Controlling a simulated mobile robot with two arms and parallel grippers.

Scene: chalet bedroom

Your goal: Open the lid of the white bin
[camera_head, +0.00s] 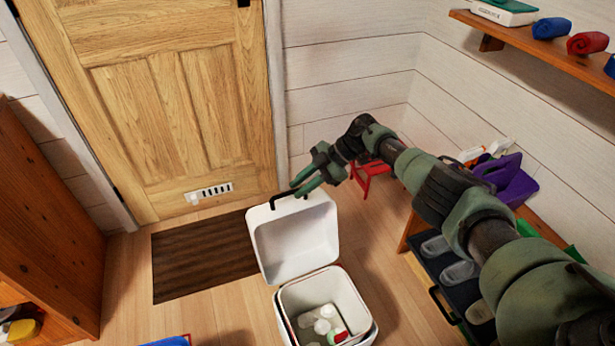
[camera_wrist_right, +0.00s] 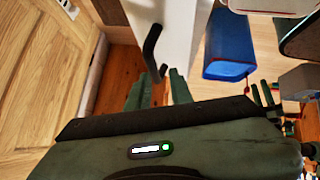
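The white bin (camera_head: 372,333) stands on the floor at the lower middle in the head view. Its lid (camera_head: 300,240) is raised, standing up steeply at the back of the opening. A black handle (camera_head: 282,199) is on the lid's upper edge; it also shows in the right wrist view (camera_wrist_right: 152,45). My right gripper (camera_head: 306,181) is at the lid's top edge, close to the handle. In the right wrist view its fingers (camera_wrist_right: 158,92) are apart, with the handle's end near the gap; contact is unclear.
White containers (camera_head: 324,322) show inside the bin. A dark mat (camera_head: 195,262) lies before the wooden door (camera_head: 160,110). A red stool (camera_head: 371,178) stands behind my right arm. A shoe rack (camera_head: 415,243) is at right, a wooden cabinet (camera_head: 45,230) at left.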

